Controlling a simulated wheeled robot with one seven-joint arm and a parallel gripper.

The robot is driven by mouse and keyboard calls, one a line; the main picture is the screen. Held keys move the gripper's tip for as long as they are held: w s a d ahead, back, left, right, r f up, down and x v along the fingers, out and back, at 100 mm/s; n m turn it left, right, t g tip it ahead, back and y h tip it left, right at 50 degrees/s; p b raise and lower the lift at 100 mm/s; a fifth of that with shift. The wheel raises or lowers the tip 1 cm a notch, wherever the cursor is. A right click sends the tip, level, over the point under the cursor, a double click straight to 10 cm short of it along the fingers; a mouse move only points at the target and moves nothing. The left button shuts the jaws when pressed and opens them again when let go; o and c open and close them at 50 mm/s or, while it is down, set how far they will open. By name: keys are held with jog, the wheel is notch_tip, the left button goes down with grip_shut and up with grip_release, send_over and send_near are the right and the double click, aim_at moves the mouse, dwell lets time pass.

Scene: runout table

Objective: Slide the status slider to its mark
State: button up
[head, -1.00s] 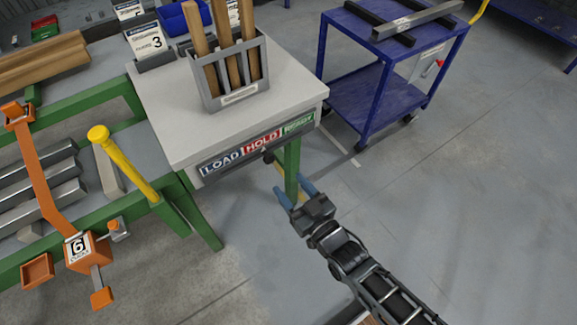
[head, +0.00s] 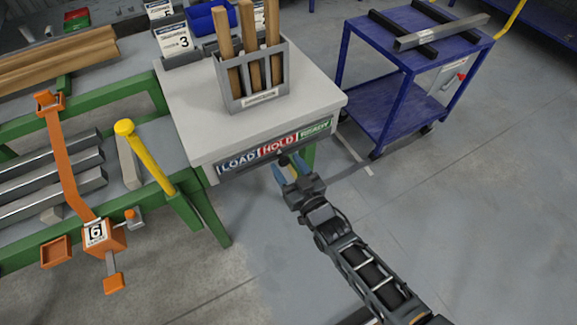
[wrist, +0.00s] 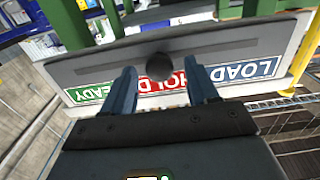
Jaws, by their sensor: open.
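The status slider's panel (head: 233,170) is on the front edge of the grey-white table, with blue LOAD, red HOLD and green READY fields. It shows upside down in the wrist view (wrist: 225,45). The slider's dark round knob (wrist: 159,66) stands at the HOLD field, and it also shows in the head view (head: 284,160). My gripper (head: 289,168) is open just in front of the panel. In the wrist view its blue fingers (wrist: 161,75) lie to either side of the knob, with gaps visible. I cannot tell whether the fingertips reach the knob's depth.
A grey holder (head: 255,103) with wooden bars stands on the table (head: 185,105). A green rack with metal bars and an orange clamp (head: 70,170) is at the left. A blue cart (head: 395,115) stands at the right. The floor around my arm is clear.

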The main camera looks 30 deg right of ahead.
grip_shut()
dwell(0.4)
